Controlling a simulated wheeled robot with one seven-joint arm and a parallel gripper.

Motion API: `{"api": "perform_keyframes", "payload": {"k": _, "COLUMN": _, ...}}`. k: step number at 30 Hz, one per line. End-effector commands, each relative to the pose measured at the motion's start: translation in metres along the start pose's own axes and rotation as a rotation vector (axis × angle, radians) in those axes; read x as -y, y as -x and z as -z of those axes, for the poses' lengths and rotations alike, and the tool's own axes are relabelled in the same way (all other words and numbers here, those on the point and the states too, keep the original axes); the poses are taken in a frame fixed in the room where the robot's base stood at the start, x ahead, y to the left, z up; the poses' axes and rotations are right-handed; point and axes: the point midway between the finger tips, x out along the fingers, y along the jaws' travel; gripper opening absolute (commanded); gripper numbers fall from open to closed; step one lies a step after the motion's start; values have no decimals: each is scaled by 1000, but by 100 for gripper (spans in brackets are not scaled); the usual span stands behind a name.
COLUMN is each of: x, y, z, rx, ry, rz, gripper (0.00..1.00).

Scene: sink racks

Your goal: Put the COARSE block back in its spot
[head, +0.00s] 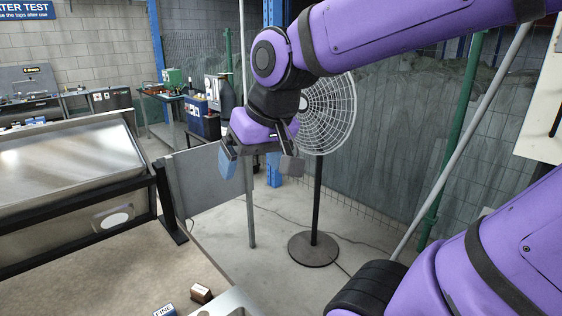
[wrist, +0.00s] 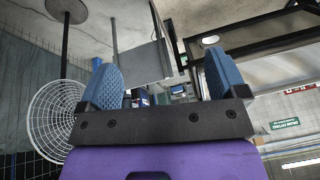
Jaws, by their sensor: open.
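My gripper (head: 260,168) hangs in the air beyond the counter, in front of the fan, with its jaws apart and nothing between them. In the wrist view its two blue pads (wrist: 162,75) are also wide apart and empty. A small brown block with a white label face (head: 201,293) sits on the counter at the bottom of the head view. Its lettering is too small to read, so I cannot tell if it is the COARSE block. A blue block labelled FINE (head: 164,311) is beside it, cut by the frame edge. My gripper is well above and beyond both blocks.
A metal sink rim (head: 232,304) lies right of the blocks. A sloped steel panel in a black frame (head: 70,165) stands on the left. A pedestal fan (head: 325,115) stands on the floor behind my gripper. The counter's middle (head: 100,275) is bare.

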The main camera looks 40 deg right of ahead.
Motion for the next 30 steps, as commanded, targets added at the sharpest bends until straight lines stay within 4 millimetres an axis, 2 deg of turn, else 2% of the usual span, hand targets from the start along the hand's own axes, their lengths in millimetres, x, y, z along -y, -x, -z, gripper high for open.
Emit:
{"api": "perform_keyframes", "payload": {"k": 3, "x": -7, "y": 20, "z": -22, "rx": -40, "ry": 70, "rz": -21, "gripper": 91}}
{"api": "perform_keyframes", "payload": {"k": 9, "x": -14, "y": 34, "z": -43, "rx": -68, "ry": 141, "rz": -48, "gripper": 91}}
{"api": "perform_keyframes", "payload": {"k": 30, "x": -15, "y": 36, "z": -46, "rx": -71, "ry": 152, "rz": -53, "gripper": 91}}
